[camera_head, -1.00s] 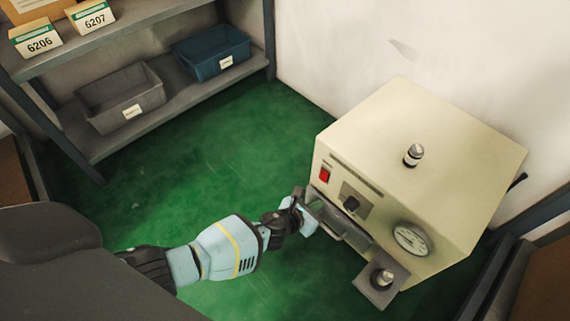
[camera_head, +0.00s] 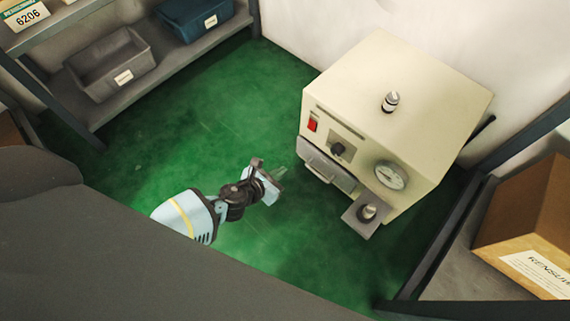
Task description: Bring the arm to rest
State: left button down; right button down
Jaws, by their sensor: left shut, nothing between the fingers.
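My left gripper (camera_head: 272,176) shows in the head view over the green floor, to the left of the cream machine. It is shut and holds nothing. A clear gap lies between it and the machine's front. The cream machine (camera_head: 345,90) has a red switch, a black knob, a round gauge and a front drawer (camera_head: 327,168). The drawer looks closed or nearly so. A metal piece stands on top of the machine and another on the small ledge (camera_head: 352,219) at its front. My right gripper is not in view.
A cardboard box (camera_head: 530,215) stands on a rack at the right. The green floor (camera_head: 215,110) left of the machine is clear.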

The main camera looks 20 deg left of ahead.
pick_arm(q)
jog(key=shift+s, duration=0.1)
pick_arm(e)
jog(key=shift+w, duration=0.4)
